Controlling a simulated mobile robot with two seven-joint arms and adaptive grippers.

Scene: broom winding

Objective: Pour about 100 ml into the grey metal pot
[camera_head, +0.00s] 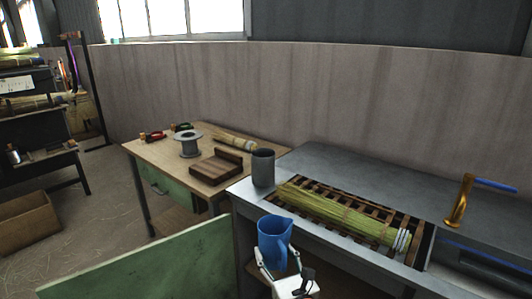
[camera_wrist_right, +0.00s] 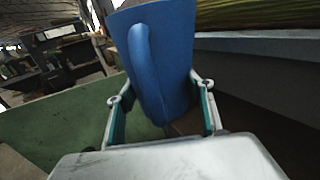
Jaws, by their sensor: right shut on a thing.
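The grey metal pot (camera_head: 263,168) stands upright on the left end of the grey bench. A blue jug (camera_head: 273,243) is held by my right gripper (camera_head: 275,262) in front of the bench edge, below and slightly right of the pot. The jug looks close to upright. In the right wrist view the jug (camera_wrist_right: 165,55) sits between the two fingers of the gripper (camera_wrist_right: 165,105), with its handle toward the camera. The jug's contents cannot be made out. The pot's inside is hidden. My left gripper does not show.
A straw bundle (camera_head: 340,213) lies on a slatted rack right of the pot. A brass tap with a blue lever (camera_head: 460,200) stands farther right. A wooden table (camera_head: 165,155) at left holds a spool (camera_head: 188,146) and a wooden block (camera_head: 216,170). A green panel (camera_head: 150,265) stands front left.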

